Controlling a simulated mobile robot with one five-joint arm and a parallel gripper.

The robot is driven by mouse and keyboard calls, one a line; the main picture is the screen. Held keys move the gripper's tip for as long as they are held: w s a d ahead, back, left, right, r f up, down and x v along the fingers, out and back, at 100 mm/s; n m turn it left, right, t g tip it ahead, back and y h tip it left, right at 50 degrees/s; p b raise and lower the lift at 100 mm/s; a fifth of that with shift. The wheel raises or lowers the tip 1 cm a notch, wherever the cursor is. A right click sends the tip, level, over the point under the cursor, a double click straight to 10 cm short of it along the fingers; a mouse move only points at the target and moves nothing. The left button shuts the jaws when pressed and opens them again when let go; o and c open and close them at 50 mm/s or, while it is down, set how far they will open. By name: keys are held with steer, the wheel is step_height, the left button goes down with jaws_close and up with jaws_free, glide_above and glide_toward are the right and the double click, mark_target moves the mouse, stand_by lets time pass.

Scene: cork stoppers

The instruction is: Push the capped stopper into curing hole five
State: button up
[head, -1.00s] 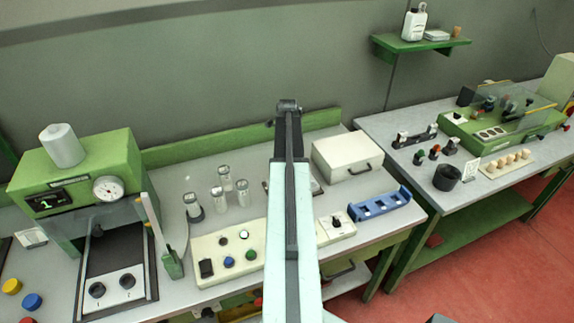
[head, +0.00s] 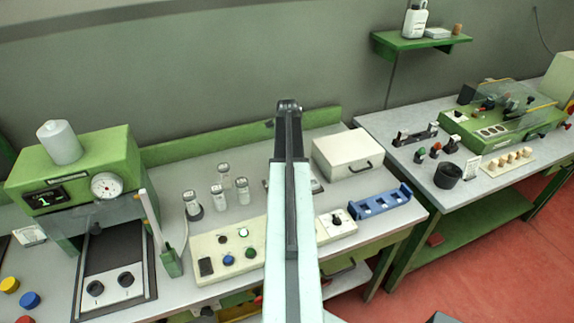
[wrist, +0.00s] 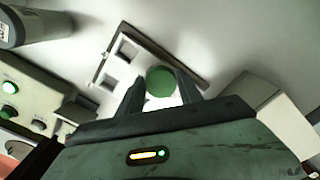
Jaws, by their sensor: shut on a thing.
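In the wrist view, my gripper (wrist: 160,88) is shut on a stopper with a round green cap (wrist: 160,80). The cap faces the camera between the two dark fingers; the stopper's lower part is hidden. Past the fingers is a pale plate with a dark edge and square holes (wrist: 128,49). The held stopper is to the right of the visible holes; I cannot tell whether it touches the plate. Hole numbers are not readable. In the head view my arm hides the gripper, the stopper and most of the plate; only a small grey edge (head: 317,187) shows right of the arm.
A white case (head: 347,153) stands right of my arm; a blue rack (head: 380,204) is in front of it. Several capped vials (head: 217,195) and a cream button panel (head: 205,268) are on the left. The bench between vials and the green back rail is clear.

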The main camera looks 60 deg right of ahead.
steer(key=shift+f, duration=0.15)
steer(key=o, duration=1.4)
step_height(320, 180, up, 8)
steer(key=p, duration=0.8)
steer(key=shift+f, duration=0.1)
